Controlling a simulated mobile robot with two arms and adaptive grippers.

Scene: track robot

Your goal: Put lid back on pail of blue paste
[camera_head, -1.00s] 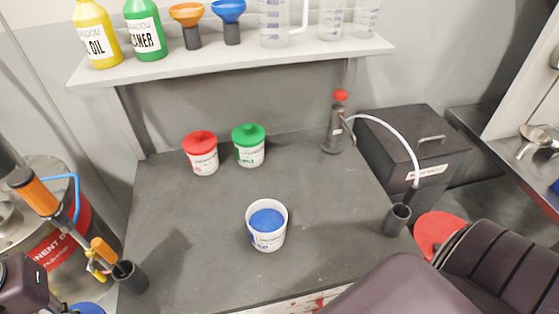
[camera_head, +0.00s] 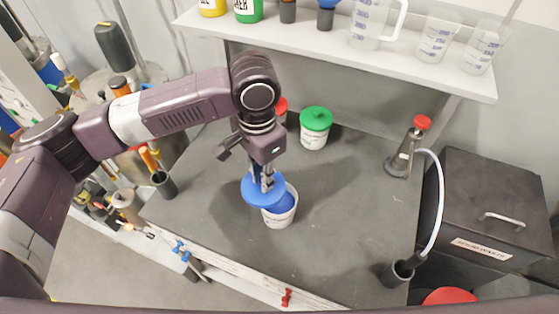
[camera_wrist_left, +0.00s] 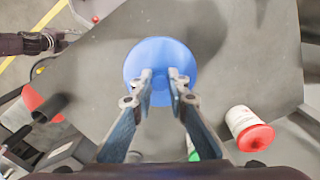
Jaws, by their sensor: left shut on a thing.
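My left gripper (camera_head: 267,184) is shut on the blue lid (camera_head: 254,193), holding it by its middle from above. The lid is over the left part of the open white pail of blue paste (camera_head: 279,216). It sits off-centre to the left, and blue paste shows past its right edge. I cannot tell whether lid and pail touch. In the left wrist view the lid (camera_wrist_left: 150,50) fills the space beyond the fingers (camera_wrist_left: 160,82) and hides the pail. My right gripper (camera_wrist_left: 66,40) shows small at the left of that view; its jaw state is unclear.
The green-lidded pail (camera_head: 315,128) stands behind. The red-lidded pail (camera_wrist_left: 250,130) is partly hidden by my left arm in the head view. The shelf (camera_head: 340,45) overhangs the back.

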